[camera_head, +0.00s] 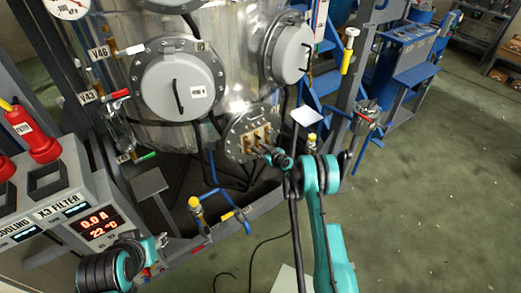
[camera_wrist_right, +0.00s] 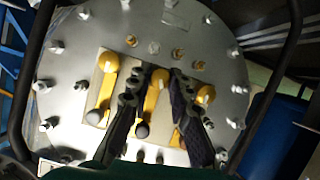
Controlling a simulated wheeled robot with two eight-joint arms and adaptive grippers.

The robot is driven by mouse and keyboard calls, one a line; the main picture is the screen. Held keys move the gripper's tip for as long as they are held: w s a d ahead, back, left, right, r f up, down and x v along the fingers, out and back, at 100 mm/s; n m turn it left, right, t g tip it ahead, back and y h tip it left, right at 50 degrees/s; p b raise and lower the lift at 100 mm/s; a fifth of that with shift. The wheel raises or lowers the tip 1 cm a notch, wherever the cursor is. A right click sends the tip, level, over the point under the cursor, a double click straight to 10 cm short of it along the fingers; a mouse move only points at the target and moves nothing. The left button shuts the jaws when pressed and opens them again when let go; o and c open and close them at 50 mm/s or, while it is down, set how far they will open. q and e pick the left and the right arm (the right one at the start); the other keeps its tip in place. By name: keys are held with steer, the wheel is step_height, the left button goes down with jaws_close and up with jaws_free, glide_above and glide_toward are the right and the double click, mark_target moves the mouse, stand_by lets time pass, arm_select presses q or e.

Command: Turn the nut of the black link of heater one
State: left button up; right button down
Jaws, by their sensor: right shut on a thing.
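Heater one's round bolted flange (camera_head: 237,136) sits low on the steel vessel, and it fills much of the right wrist view (camera_wrist_right: 70,75). Several yellow links stand on pale plates there, with a left link (camera_wrist_right: 106,88), a middle link (camera_wrist_right: 154,98) and a right link (camera_wrist_right: 205,95). Dark round ends (camera_wrist_right: 142,131) show at the lower part of some links. My right gripper (camera_head: 262,150) reaches the flange, its fingers (camera_wrist_right: 156,76) on both sides of the middle link's upper end; the exact contact is hidden. My left gripper (camera_head: 156,252) is at the lower left, away from the flange.
A control panel with a red display (camera_head: 100,222) stands at the left. A yellow-handled valve on blue pipe (camera_head: 210,190) is below the flange. A blue stair frame (camera_head: 340,90) stands right of the vessel. The green floor (camera_head: 430,200) at the right is clear.

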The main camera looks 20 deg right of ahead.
steer(key=shift+d+m+g+y, duration=0.1)
steer(key=shift+m+g+y, duration=0.3)
steer(key=shift+m+y, duration=0.85)
steer(key=shift+m+h, duration=0.25)
steer(key=shift+m, duration=0.1)
steer(key=c, duration=1.4)
jaws_free()
steer(key=v, duration=1.2)
steer(key=shift+f, duration=0.1)
